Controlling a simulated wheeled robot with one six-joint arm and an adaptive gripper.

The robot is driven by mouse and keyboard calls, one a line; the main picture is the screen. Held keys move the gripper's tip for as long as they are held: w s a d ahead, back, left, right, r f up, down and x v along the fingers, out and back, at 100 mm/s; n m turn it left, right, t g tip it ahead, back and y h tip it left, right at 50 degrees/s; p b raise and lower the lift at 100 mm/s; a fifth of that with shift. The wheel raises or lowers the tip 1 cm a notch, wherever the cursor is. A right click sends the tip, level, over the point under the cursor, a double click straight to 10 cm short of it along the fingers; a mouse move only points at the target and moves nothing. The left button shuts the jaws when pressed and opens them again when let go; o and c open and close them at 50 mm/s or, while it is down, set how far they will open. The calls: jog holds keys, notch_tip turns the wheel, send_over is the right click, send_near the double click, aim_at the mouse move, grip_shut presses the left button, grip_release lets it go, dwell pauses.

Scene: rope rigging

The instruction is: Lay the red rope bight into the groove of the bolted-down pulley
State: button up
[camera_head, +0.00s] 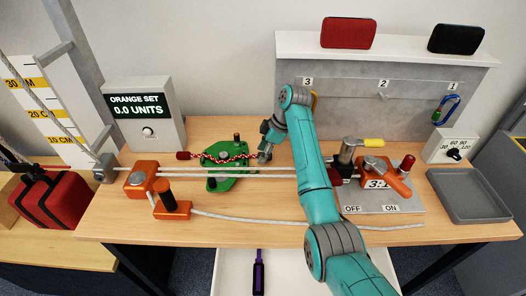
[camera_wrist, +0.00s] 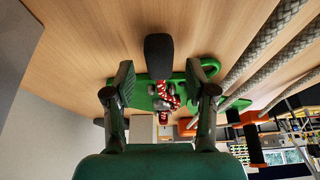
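The red-and-white rope (camera_head: 228,160) lies across the green pulley (camera_head: 226,183) on the table, with a dark red end at its left. Its right end reaches my gripper (camera_head: 265,155), which points down at the pulley's right side. In the wrist view the fingers of my gripper (camera_wrist: 160,78) stand wide apart, with nothing pressed between them. The rope (camera_wrist: 166,97) shows beyond and between them, over the green plate (camera_wrist: 140,95). A dark upright post (camera_wrist: 158,55) stands in front of the rope there. The groove is too small to make out.
Grey-white ropes (camera_head: 285,169) run past the pulley between orange blocks (camera_head: 140,182). A black post (camera_head: 345,158) and an orange lever (camera_head: 385,175) stand to the right. A grey tray (camera_head: 470,193) is at the far right. An orange-set display (camera_head: 140,115) stands behind left.

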jog(key=shift+r, duration=0.1)
jog(key=v, duration=0.7)
jog(key=shift+d+r, duration=0.1)
jog(key=shift+r, duration=0.05)
dwell(0.7)
